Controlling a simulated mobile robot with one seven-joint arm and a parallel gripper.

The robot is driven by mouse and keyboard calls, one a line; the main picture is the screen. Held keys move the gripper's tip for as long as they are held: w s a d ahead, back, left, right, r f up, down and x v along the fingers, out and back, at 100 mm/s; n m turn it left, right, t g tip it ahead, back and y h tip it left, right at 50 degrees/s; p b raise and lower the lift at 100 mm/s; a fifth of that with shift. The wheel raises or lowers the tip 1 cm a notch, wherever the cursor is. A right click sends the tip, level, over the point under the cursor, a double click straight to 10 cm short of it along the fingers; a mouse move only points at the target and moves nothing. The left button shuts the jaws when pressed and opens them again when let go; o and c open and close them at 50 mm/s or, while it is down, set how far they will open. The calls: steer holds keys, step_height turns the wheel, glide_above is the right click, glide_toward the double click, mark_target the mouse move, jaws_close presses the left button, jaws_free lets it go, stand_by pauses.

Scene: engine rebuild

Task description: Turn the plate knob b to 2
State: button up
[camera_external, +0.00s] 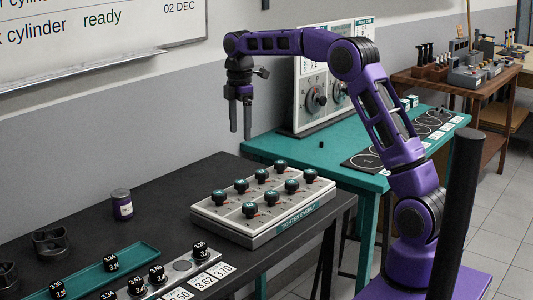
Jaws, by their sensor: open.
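A pale plate (285,222) with a slanted front strip lies on the dark bench. It carries two rows of black knobs with teal tops, such as a front-left knob (249,210) and a back-right knob (281,165). Small red marks show beside some knobs. The letters and numbers are too small to read, so I cannot tell which knob is b or where it points. My gripper (240,132) is open and empty, fingers pointing down. It hangs in the air above and behind the plate, apart from every knob.
A teal table (265,147) behind holds an upright panel (300,88) with dials. On the dark bench (165,202), left of the plate, stand a purple can (122,205), a teal tray (135,257) and several numbered black pieces. Bare bench lies between can and plate.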

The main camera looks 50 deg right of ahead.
mark_target(241, 181)
step_height(241, 181, down, 15)
steer(key=shift+f+b, duration=0.1)
steer(key=shift+b, duration=1)
steer(key=shift+c, duration=0.3)
jaws_close()
